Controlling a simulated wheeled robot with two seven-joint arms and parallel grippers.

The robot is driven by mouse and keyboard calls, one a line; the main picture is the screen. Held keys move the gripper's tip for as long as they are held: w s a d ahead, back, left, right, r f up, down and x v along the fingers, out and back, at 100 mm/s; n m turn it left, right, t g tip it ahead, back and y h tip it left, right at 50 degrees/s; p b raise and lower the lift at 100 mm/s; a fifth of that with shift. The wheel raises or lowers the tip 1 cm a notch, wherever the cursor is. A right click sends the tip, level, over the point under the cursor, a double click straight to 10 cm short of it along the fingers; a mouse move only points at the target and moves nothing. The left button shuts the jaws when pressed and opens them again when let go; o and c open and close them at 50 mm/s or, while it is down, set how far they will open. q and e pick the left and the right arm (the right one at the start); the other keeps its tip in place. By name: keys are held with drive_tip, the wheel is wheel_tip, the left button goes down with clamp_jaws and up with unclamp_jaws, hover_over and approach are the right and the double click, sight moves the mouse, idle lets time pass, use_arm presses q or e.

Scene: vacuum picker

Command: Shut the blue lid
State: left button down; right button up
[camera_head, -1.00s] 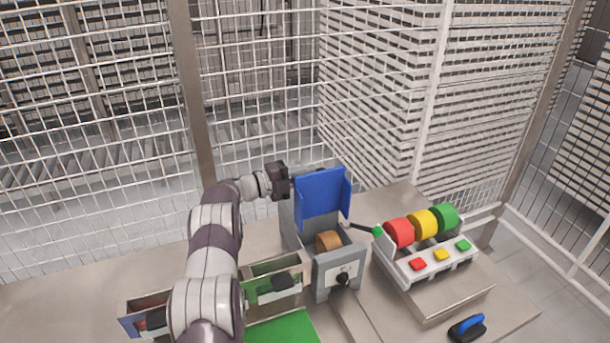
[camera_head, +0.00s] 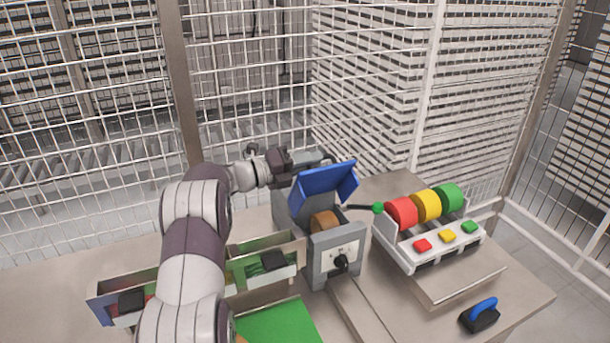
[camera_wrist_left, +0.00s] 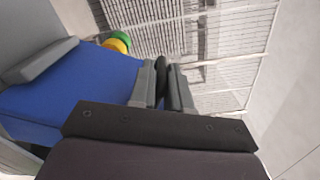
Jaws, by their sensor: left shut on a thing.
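The blue lid (camera_head: 325,184) is tilted partly open above a grey box (camera_head: 318,262), with a brown round thing (camera_head: 324,223) inside. In the left wrist view the lid (camera_wrist_left: 70,92) fills the left side. My left gripper (camera_head: 318,160) is at the back of the lid, at its upper left edge. In the left wrist view its fingers (camera_wrist_left: 164,78) are close together right beside the lid. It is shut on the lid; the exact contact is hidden.
A unit with red, yellow and green discs (camera_head: 425,206) and buttons stands to the right. Open bins (camera_head: 262,262) and a green panel (camera_head: 280,325) lie to the left. A blue-handled black block (camera_head: 480,316) sits front right. A mesh fence (camera_head: 250,90) rises behind.

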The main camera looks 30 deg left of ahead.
use_arm(q)
drive_tip(key=shift+s+d+f+m+b, duration=0.15)
drive_tip(key=shift+s+d+m+b, duration=0.4)
drive_tip(key=shift+b, duration=0.7)
use_arm(e)
drive_tip(key=shift+f, duration=1.8)
use_arm(q)
drive_tip(key=shift+w, duration=0.1)
drive_tip(key=c, duration=1.2)
unclamp_jaws()
drive_tip(key=shift+o, duration=0.2)
drive_tip(key=shift+d, duration=0.15)
use_arm(e)
drive_tip(key=shift+s+d, duration=0.1)
drive_tip(key=shift+d, duration=0.05)
use_arm(q)
drive_tip(key=shift+s+a, duration=0.25)
drive_tip(key=b+v, duration=0.2)
drive_tip(key=v, duration=0.5)
use_arm(e)
wheel_tip(320, 180, down, 2)
drive_tip(key=shift+f, duration=0.1)
use_arm(q)
drive_tip(key=shift+d, duration=0.1)
